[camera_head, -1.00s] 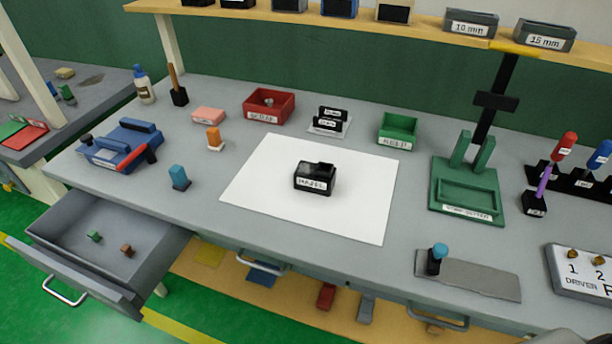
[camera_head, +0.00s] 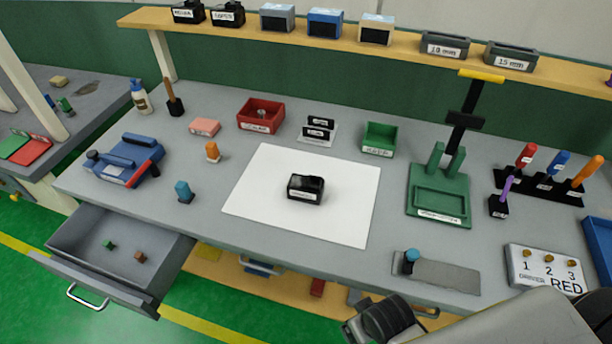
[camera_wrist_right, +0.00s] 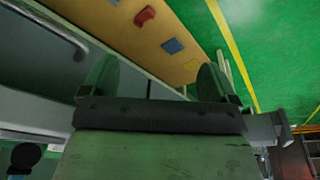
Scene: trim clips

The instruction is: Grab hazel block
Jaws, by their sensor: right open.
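The hazel block (camera_head: 305,188) is a small black block with a white label on its front. It rests on the white sheet (camera_head: 260,205) in the middle of the bench. Its label is too small to read clearly now. My right arm comes in at the bottom right of the head view, in front of the bench and well apart from the block. My right gripper (camera_wrist_right: 157,82) shows in the right wrist view with its two fingers wide apart and nothing between them. The block is not in that view. My left gripper is in neither view.
A green fixture (camera_head: 438,205) stands right of the sheet. A grey plate with a blue-topped knob (camera_head: 411,258) lies near the front edge. A red bin (camera_head: 261,115) and a green bin (camera_head: 380,139) stand behind. An open drawer (camera_head: 120,250) juts out at left.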

